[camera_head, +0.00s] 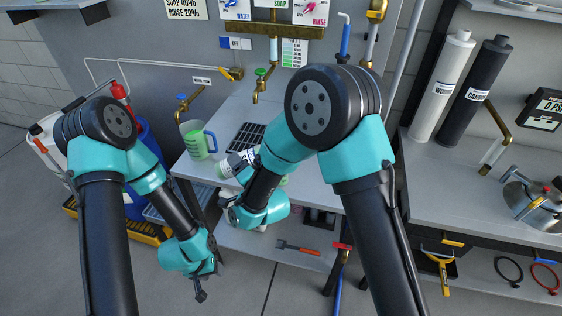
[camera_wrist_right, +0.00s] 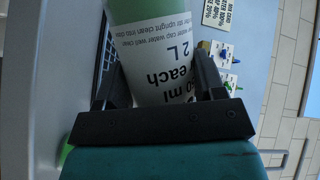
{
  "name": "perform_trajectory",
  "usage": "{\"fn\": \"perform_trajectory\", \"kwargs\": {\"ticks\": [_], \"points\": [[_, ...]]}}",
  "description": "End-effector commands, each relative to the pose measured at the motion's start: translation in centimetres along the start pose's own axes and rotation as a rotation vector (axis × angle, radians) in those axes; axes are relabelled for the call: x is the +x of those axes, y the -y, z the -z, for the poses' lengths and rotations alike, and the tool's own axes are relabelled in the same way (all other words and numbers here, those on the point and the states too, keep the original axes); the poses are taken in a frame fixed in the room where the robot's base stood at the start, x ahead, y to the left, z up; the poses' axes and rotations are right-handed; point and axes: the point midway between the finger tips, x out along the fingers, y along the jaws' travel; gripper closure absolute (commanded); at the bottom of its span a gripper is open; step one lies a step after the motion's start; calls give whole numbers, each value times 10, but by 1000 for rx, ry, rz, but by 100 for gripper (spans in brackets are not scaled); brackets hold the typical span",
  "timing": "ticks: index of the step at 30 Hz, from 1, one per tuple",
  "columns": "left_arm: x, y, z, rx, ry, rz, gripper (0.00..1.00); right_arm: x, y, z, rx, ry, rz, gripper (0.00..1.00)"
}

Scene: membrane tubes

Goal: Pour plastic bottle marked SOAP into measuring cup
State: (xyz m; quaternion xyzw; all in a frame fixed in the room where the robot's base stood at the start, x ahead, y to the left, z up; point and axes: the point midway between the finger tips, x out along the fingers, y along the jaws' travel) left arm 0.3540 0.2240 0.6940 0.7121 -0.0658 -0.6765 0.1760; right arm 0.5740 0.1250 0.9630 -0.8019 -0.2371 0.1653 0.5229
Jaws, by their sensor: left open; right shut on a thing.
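The measuring cup (camera_head: 196,142) is clear with a blue handle, holds green liquid, and stands upright on the grey bench at the sink's left. My right gripper (camera_wrist_right: 163,88) is shut on a green bottle with a white label (camera_wrist_right: 158,50). In the head view the bottle (camera_head: 238,163) is tilted close to horizontal, just right of and below the cup; my right forearm partly hides it. I cannot read SOAP on it, nor see any liquid pouring. My left gripper (camera_head: 201,294) is open and empty, low in front of the bench, away from the cup.
Brass taps (camera_head: 262,85) reach over the bench behind the cup. A dark drain grate (camera_head: 246,136) lies right of the cup. A blue container (camera_head: 146,140) and a white jug (camera_head: 45,135) stand at left.

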Motion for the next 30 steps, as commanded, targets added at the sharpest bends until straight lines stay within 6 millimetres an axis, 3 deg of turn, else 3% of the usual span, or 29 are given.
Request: {"fn": "perform_trajectory", "kwargs": {"ticks": [30], "points": [[0, 0, 0, 0, 0, 0, 51, 1, 7, 2, 52, -9, 23, 78]]}}
